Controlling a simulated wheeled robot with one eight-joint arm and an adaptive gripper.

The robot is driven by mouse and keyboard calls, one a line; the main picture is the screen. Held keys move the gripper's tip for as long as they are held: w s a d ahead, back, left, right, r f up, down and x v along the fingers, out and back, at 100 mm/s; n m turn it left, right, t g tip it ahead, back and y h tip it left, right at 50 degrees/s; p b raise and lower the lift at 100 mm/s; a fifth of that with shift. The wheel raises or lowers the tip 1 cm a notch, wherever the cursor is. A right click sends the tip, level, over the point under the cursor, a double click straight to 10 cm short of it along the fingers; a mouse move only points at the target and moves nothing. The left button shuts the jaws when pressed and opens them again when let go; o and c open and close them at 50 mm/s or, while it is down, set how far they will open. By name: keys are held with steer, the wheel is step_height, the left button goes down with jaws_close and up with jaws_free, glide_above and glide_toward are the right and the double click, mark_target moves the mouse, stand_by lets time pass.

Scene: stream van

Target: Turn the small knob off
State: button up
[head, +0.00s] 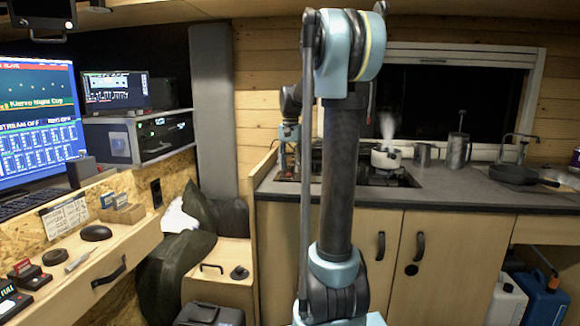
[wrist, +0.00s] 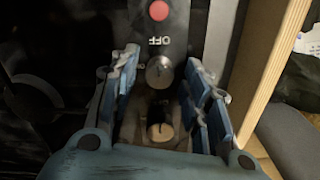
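My gripper (head: 288,150) points down over the left end of the black hob (head: 378,178). In the wrist view its two blue-padded fingers (wrist: 161,80) are open, spread left and right. A round metal knob (wrist: 159,72) with a dark pointer line shows between the fingertips, on a dark panel below an upside-down "OFF" label. A second, paler round knob (wrist: 160,131) lies lower between the fingers, partly in shadow. The fingers look apart from both knobs. I cannot tell for certain which knob is the smaller. In the head view the knobs are hidden.
A red round button (wrist: 159,11) sits above the label. A wooden partition edge (wrist: 262,80) stands close to the right of the gripper. A steaming pot (head: 386,158) is on the hob, with metal mugs (head: 457,151) and a pan (head: 515,174) farther right on the counter.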

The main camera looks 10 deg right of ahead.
steer(key=shift+r, duration=0.1)
step_height(320, 180, up, 12)
stand_by(0.7)
step_height(320, 180, up, 5)
steer(key=n, duration=1.2)
glide_above(290, 165)
steer(key=f, duration=1.7)
steer(key=shift+w+d, duration=0.1)
steer(key=shift+w, duration=0.15)
jaws_close()
